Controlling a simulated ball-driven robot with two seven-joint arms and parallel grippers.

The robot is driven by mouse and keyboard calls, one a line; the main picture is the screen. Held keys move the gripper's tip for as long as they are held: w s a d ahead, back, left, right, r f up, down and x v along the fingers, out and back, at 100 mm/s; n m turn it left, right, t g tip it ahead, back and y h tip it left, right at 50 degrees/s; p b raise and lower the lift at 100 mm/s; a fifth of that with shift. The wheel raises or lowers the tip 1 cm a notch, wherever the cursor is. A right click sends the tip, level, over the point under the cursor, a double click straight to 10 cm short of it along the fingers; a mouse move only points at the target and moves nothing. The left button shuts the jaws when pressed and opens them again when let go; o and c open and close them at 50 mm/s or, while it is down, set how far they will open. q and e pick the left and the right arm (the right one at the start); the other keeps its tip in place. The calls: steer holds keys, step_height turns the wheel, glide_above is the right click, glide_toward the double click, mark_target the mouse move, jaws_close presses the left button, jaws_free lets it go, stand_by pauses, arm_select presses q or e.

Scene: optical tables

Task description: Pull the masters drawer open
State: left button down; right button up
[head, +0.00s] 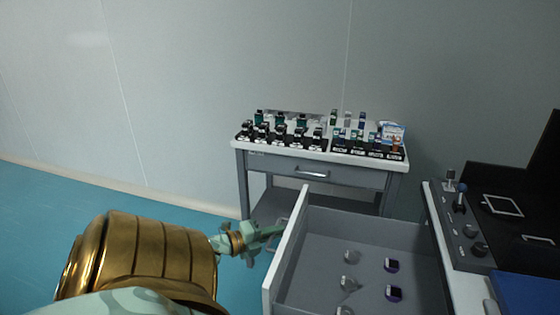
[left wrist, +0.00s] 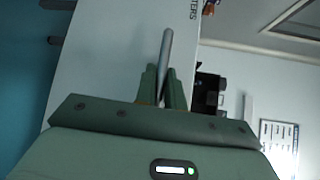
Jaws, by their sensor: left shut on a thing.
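The masters drawer (head: 318,212) stands pulled out toward me, and its grey inside shows in the head view. Its white front panel (head: 285,245) is on the drawer's left side there. In the left wrist view the white front (left wrist: 105,65) carries lettering ending in "TERS". My left gripper (head: 277,231) is at the outer face of the front, shut on the bar handle (left wrist: 166,50). The fingers (left wrist: 163,84) close around the bar in the left wrist view. Inside lie several small clear pieces (head: 350,257) and purple-and-white pieces (head: 392,265). My right gripper is not in view.
A grey side table (head: 312,171) with a shut drawer stands behind, its top crowded with small optical mounts (head: 280,133). At right is a bench with a dark control panel (head: 465,225) and a blue pad (head: 525,290). Blue floor (head: 60,215) is clear at left.

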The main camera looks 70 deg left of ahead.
arm_select(q)
steer(key=shift+f, duration=0.15)
steer(key=c, duration=1.5)
jaws_free()
